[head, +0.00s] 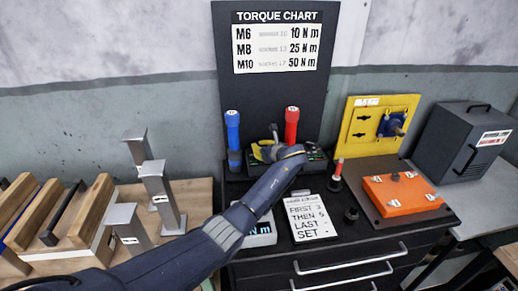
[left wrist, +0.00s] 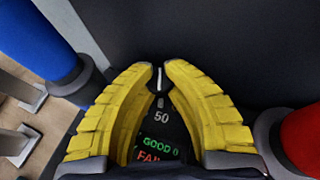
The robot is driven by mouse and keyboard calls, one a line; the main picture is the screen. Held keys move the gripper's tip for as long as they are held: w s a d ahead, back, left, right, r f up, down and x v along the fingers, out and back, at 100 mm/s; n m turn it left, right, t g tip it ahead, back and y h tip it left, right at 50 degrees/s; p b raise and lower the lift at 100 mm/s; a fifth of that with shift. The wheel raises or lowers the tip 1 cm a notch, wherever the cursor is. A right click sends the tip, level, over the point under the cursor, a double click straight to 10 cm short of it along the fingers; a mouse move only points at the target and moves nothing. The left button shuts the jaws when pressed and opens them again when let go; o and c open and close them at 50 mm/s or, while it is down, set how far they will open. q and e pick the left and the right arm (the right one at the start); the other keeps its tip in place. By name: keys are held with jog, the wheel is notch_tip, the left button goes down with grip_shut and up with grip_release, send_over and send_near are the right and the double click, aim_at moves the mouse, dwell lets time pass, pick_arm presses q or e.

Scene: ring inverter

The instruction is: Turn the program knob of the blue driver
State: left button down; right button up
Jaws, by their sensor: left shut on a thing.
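The blue driver (head: 232,130) stands upright at the back of the black cabinet; it also shows at the upper left of the left wrist view (left wrist: 42,38). My left gripper (head: 262,152) is between the blue driver and the red driver (head: 291,124), over a dark console. In the left wrist view its yellow fingers (left wrist: 160,70) are closed in on a small dark knob (left wrist: 160,78) with a white pointer line. The number 50 is printed below the knob. A display (left wrist: 158,148) under the fingers shows GOOD 0 and FAIL. In the head view my gripper hides the knob.
A torque chart (head: 276,42) hangs behind. A note card (head: 312,222) reads FIRST 3 THEN 5 LAST SET. To the right are a yellow panel (head: 360,140), an orange box (head: 402,192) and a grey case (head: 460,140). Metal posts (head: 160,192) stand on the left.

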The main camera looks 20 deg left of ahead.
pick_arm(q)
jog(key=shift+w+r+n+g+y, duration=0.15)
jog(key=shift+r+n+g+y, duration=0.25)
jog(key=shift+r+n, duration=0.1)
jog(key=c, duration=1.6)
grip_release()
jog(key=o, duration=0.4)
jog(key=shift+f, duration=0.25)
jog(key=shift+o, duration=0.2)
jog(key=v, duration=1.2)
jog(key=shift+d, duration=0.1)
